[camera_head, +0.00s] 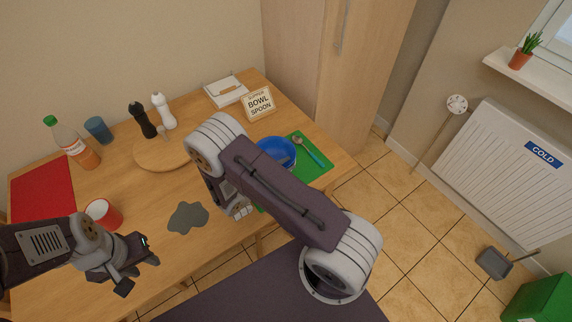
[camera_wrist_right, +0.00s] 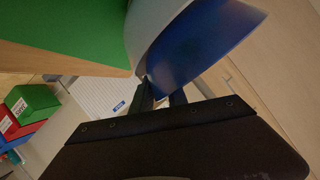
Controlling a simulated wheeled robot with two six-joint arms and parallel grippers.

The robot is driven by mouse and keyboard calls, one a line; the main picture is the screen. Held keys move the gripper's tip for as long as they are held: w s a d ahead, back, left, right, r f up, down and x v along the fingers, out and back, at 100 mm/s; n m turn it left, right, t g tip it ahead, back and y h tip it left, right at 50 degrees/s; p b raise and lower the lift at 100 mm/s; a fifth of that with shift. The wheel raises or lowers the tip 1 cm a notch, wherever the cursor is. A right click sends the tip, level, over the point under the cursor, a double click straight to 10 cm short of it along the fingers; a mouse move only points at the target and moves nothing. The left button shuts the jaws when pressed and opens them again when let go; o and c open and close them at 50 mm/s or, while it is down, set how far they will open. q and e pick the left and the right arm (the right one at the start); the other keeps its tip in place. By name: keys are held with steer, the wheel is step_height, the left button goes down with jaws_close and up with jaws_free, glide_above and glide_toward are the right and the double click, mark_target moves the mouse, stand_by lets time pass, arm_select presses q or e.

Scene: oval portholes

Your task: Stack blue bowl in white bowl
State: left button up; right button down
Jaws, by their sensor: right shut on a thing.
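The blue bowl (camera_head: 277,152) is over the green mat at the table's right side in the head view, partly covered by my right arm. In the right wrist view the bowl's blue surface (camera_wrist_right: 205,45) lies between and above the fingertips. A pale curved surface (camera_wrist_right: 158,22) borders the blue; I cannot tell whether it is the white bowl. No separate white bowl is clear in the head view. My right gripper (camera_wrist_right: 160,92) is shut on the blue bowl; my arm hides it from the head.
The green mat (camera_head: 318,170) holds a spoon (camera_head: 307,150). The table's front middle is mostly clear.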

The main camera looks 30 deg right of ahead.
steer(key=shift+f, duration=0.3)
steer(key=c, duration=1.3)
jaws_free()
